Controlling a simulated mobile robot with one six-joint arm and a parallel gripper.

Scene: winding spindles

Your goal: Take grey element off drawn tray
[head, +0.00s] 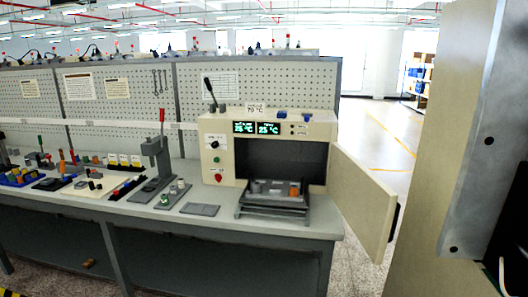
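The drawn tray (270,211) sticks out of the open front of a cream oven (215,150) on the bench. A small grey element (256,187) stands on the tray towards its left side. A small orange element (294,190) stands towards its right side. Other greyish shapes between them are too small to make out. My gripper is not in view.
The oven door (366,195) stands open to the right of the tray. A flat grey plate (200,209) lies on the bench left of the tray. A lever press (158,160) and several coloured parts stand further left. A large beige and grey structure fills the right edge.

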